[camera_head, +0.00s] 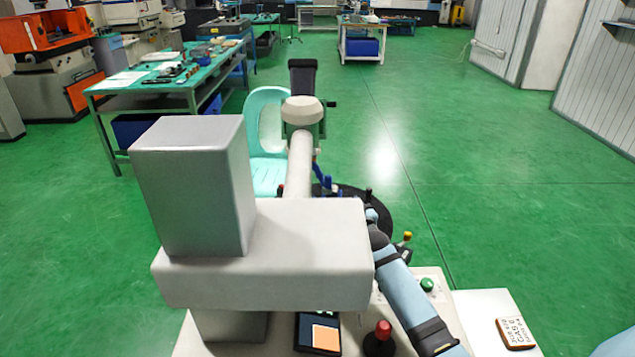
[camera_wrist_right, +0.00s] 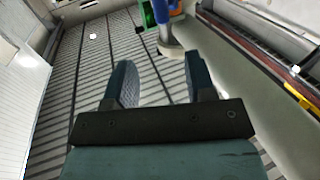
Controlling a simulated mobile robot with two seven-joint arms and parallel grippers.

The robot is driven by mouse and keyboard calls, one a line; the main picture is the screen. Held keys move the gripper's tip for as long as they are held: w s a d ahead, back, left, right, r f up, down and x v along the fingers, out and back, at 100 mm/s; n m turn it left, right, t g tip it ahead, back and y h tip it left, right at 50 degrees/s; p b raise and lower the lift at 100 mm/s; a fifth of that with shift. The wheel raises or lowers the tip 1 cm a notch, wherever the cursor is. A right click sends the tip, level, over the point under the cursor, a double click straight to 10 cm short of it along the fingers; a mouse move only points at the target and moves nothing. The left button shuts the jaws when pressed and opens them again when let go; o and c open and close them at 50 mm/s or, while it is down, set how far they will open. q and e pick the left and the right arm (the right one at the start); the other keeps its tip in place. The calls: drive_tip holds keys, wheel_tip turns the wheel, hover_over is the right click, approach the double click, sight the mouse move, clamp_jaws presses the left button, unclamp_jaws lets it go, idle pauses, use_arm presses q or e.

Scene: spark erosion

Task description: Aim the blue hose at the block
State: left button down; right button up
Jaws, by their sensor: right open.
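My right gripper (camera_wrist_right: 158,80) is open and empty in the right wrist view, its two dark fingers apart above a slotted metal table (camera_wrist_right: 78,85). A blue upright piece (camera_wrist_right: 164,14), which looks like part of the blue hose, stands on a grey round foot beyond the fingertips, apart from them. In the head view, small blue parts (camera_head: 327,182) show behind the machine; I cannot tell if they are the same hose. I cannot make out the block for certain in either view. My left gripper is not in view.
The grey machine head (camera_head: 195,190) fills the middle of the head view and hides what is behind it. A raised rail (camera_wrist_right: 285,70) runs along the right of the slotted table. A turquoise chair (camera_head: 268,175) stands beyond the machine. Green floor is free to the right.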

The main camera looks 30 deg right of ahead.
sight(330, 181)
drive_tip(key=x, duration=1.4)
drive_tip(key=shift+a+b, duration=0.1)
drive_tip(key=shift+b, duration=0.3)
